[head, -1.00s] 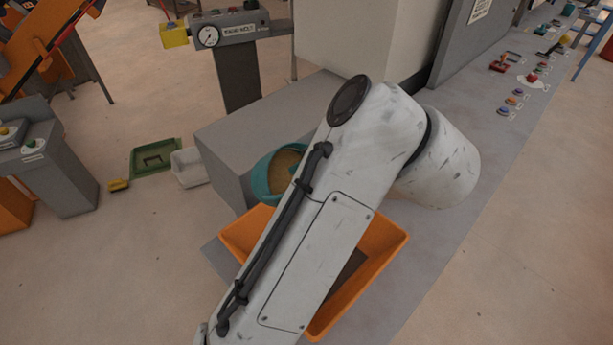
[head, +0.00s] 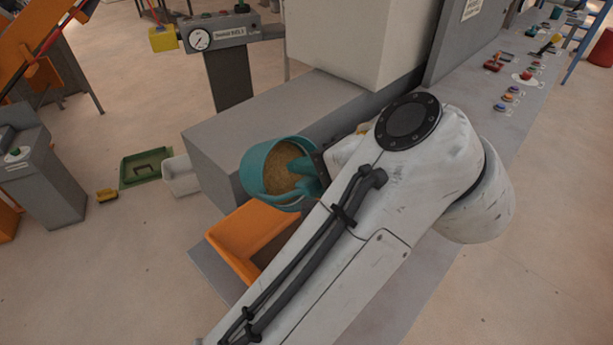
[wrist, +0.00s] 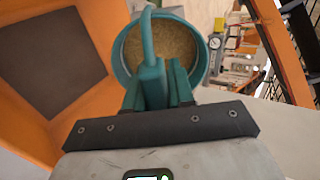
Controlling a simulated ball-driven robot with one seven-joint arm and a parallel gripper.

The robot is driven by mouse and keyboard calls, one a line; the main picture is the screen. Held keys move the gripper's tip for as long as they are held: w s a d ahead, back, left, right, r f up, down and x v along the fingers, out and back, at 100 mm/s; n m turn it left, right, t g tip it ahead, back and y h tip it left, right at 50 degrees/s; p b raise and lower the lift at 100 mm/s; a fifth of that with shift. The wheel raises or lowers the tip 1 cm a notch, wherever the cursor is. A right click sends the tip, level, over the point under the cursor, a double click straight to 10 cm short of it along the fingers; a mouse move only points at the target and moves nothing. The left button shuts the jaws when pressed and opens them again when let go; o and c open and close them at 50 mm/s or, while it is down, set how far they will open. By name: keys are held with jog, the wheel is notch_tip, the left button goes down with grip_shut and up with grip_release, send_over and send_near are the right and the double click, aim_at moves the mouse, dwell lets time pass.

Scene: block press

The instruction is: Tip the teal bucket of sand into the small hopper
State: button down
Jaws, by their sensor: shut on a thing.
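The teal bucket (head: 262,168) holds tan sand (head: 285,165) and shows beside the grey block, next to the orange hopper. It is tilted so its open top faces my head camera, and the sand is still inside. My gripper (wrist: 157,90) is shut on the bucket's handle in the wrist view, where the bucket (wrist: 124,62) and its sand (wrist: 170,45) also show. The orange hopper (head: 235,235) is below the bucket, with its right part hidden behind my arm. Its orange wall (wrist: 100,25) and dark bottom lie left of the bucket in the wrist view.
A grey block (head: 215,150) stands behind the bucket. A white bin (head: 181,177) and a green tray (head: 146,167) lie on the floor at left. A gauge post (head: 235,75) stands at the back. A panel with coloured buttons (head: 510,93) is at right.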

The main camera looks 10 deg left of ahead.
jog(key=shift+s+d+f+t+y+b, duration=0.3)
jog(key=shift+f+t+y+b, duration=0.15)
jog(key=shift+b, duration=1.3)
jog(key=shift+s+d+f+t+y+b, duration=0.15)
jog(key=shift+d+f+t+y+b, duration=0.35)
jog(key=shift+b, duration=1.2)
jog(key=shift+s+d+f+t+y+b, duration=0.1)
jog(key=shift+s+f+t+y+b, duration=0.35)
jog(key=shift+b, duration=1.3)
jog(key=shift+s+d+f+t+y+b, duration=0.1)
jog(key=shift+d+f+t+y+b, duration=0.3)
jog(key=shift+b, duration=1.05)
jog(key=shift+s+d+f+t+y+b, duration=0.25)
jog(key=shift+y+b, duration=0.35)
jog(key=shift+b, duration=0.9)
jog(key=shift+d+f+t+y+b, duration=0.15)
jog(key=shift+f+y+b, duration=0.3)
jog(key=shift+b, duration=1)
jog(key=shift+r+b, duration=0.15)
jog(key=shift+b, duration=0.2)
